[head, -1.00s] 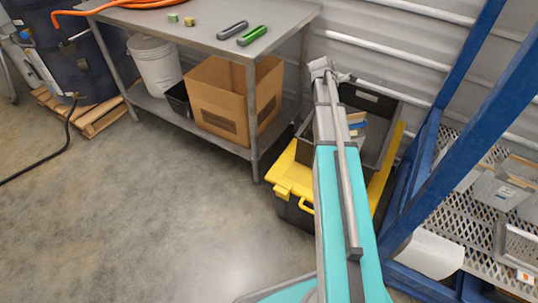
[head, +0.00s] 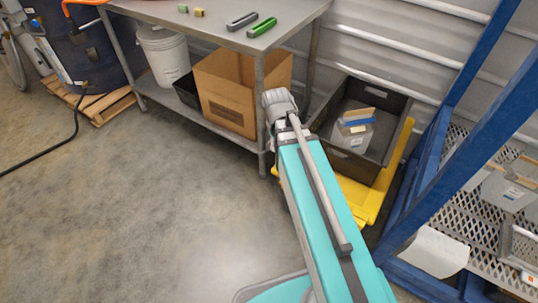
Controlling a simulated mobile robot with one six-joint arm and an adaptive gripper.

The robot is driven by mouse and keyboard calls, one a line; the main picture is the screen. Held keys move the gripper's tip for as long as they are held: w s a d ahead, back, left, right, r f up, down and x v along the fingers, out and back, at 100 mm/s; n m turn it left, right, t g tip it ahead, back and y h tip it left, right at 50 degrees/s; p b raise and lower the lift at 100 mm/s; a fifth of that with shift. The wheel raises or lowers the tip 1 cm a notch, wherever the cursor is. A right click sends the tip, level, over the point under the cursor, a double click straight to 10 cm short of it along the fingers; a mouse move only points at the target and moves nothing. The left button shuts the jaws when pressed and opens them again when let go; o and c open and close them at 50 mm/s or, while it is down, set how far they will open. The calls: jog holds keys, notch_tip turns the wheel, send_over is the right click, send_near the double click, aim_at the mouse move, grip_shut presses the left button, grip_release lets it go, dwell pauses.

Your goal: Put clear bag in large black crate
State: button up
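Other similar clear bags (head: 508,190) sit on the mesh shelf at the right. My arm reaches up from the bottom, and its grey end joint is beside the table's front leg, left of the crate. My gripper does not show, so its fingers and anything in them cannot be seen.
The metal table (head: 215,25) holds a cardboard box (head: 225,95), a white bucket (head: 163,58) and a small black bin (head: 187,90) below.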

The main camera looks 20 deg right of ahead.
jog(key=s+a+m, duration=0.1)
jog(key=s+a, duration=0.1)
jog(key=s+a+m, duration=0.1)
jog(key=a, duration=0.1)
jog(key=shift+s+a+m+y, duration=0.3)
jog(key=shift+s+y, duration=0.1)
